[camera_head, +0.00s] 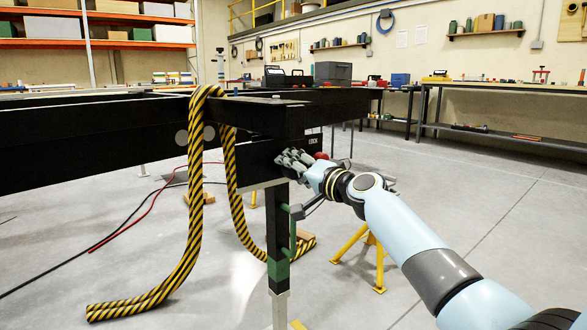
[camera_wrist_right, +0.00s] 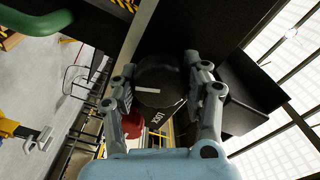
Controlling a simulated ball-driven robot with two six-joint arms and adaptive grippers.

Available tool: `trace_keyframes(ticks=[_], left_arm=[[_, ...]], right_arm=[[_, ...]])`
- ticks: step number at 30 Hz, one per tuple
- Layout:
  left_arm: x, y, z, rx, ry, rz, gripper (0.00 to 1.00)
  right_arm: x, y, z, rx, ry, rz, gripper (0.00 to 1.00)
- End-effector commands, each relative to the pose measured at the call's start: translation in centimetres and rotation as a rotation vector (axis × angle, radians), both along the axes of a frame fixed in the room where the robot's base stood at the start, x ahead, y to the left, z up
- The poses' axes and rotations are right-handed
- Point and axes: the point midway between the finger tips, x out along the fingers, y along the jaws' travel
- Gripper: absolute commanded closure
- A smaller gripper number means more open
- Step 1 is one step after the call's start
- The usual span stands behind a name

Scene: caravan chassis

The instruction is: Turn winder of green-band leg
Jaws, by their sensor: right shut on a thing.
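The leg with the green band (camera_head: 278,272) hangs upright from the corner of the black chassis; its black post (camera_head: 279,235) ends in a pale lower part. My right gripper (camera_head: 290,158) is up at the black plate marked LOCK, above the leg. In the right wrist view the fingers of my right gripper (camera_wrist_right: 160,82) stand on both sides of a round black knob (camera_wrist_right: 162,72) with a white mark and are shut on it. I cannot tell whether this knob is the winder. A red knob (camera_wrist_right: 132,123) sits beside one finger. My left gripper is not in view.
A yellow-black striped hose (camera_head: 195,170) drapes over the chassis beam (camera_head: 90,145) and reaches the floor left of the leg. A yellow stand (camera_head: 375,262) is behind my right arm. Workbenches (camera_head: 500,87) line the back wall. The floor at right is clear.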

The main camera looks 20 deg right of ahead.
Motion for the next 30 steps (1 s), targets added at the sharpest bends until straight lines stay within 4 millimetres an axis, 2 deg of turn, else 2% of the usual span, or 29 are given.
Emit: trace_keyframes(ticks=[6,7,12,23,26,30], left_arm=[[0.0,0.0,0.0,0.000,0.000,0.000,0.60],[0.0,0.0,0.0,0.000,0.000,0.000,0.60],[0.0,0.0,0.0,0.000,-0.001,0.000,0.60],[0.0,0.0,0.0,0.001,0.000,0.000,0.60],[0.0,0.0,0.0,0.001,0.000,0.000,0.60],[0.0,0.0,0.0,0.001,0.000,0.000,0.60]], right_arm=[[0.0,0.0,-0.2,-0.001,0.003,-0.001,0.85],[0.0,0.0,-0.2,-0.002,0.003,-0.001,0.51],[0.0,0.0,-0.1,-0.002,0.002,0.000,0.29],[-0.6,-0.3,-0.1,-0.003,0.001,-0.001,0.28],[-1.9,-0.8,-0.2,-0.004,0.001,0.000,0.28],[-4.9,-1.8,-0.2,-0.007,0.001,0.000,0.28]])
